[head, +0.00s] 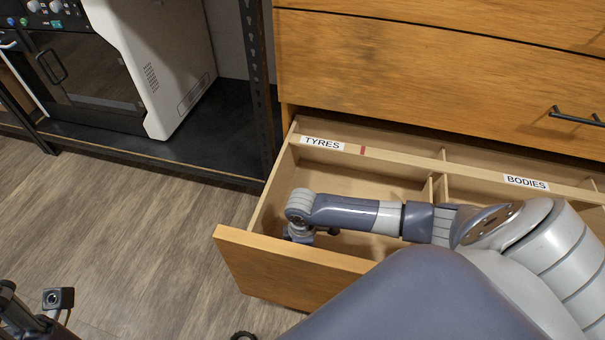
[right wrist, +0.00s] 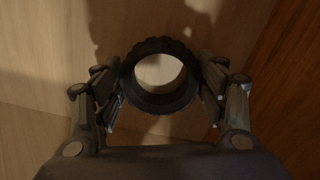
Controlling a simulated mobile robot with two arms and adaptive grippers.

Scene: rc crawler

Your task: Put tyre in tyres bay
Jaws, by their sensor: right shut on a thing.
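A black ring-shaped tyre (right wrist: 160,103) with a knobbed edge is between the fingers of my right gripper (right wrist: 161,82), which is shut on it in the right wrist view. In the head view my right arm reaches over the open drawer, and my right gripper (head: 300,235) is down inside the tyres bay (head: 345,178), near its front left corner. The tyre is hidden there by my wrist. Pale wood lies beneath the tyre; I cannot tell whether they touch. Part of my left gripper's end (head: 30,308) shows at the lower left; its fingers are not clear.
The drawer's front panel (head: 255,262) and left wall stand close to my right gripper. A divider separates the tyres bay from the bodies bay (head: 500,200). Closed drawers (head: 430,75) are above. A dark rack with a white machine (head: 165,65) stands left. The floor (head: 130,220) is open.

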